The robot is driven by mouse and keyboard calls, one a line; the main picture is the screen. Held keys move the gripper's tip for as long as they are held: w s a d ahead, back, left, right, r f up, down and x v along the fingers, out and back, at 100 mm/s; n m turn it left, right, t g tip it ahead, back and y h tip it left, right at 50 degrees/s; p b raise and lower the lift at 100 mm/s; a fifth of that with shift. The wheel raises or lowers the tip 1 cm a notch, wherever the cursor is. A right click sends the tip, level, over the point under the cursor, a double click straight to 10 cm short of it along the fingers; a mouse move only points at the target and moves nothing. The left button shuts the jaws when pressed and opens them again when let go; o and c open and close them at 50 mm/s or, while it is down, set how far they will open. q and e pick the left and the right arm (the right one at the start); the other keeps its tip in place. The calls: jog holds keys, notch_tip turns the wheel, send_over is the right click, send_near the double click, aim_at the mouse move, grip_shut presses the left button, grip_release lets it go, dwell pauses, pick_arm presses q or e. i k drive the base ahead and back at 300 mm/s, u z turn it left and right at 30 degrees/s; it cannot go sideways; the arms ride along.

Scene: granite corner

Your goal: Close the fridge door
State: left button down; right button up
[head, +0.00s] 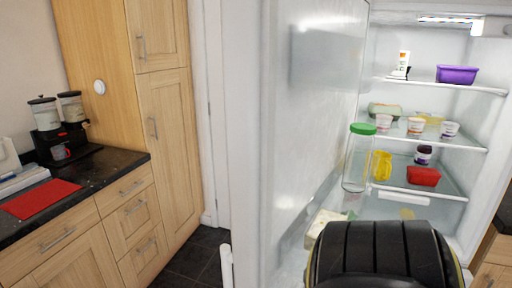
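The fridge door (310,110) stands open in the head view, a tall white panel left of the fridge interior. Its inner face is turned towards the compartment, and its edge runs down near the picture's middle. A white bar (226,266), which may be its handle, shows low beside that edge. The fridge interior (420,50) is open to view on the right, with lit shelves. A black ribbed shape at the bottom hides the lower part of the fridge. Neither of my gripper's fingertips shows in the view.
A tall jar with a green lid (360,165) stands by the door's inner side. The shelves hold a purple tub (457,74), a red tub (423,176) and several small pots. Wooden cabinets (165,120) and a dark counter (110,170) stand left. Dark floor (195,262) shows between.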

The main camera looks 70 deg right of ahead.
aim_at(295, 75)
jog(key=i, duration=1.65)
jog(key=z, duration=3.85)
jog(key=i, duration=0.5)
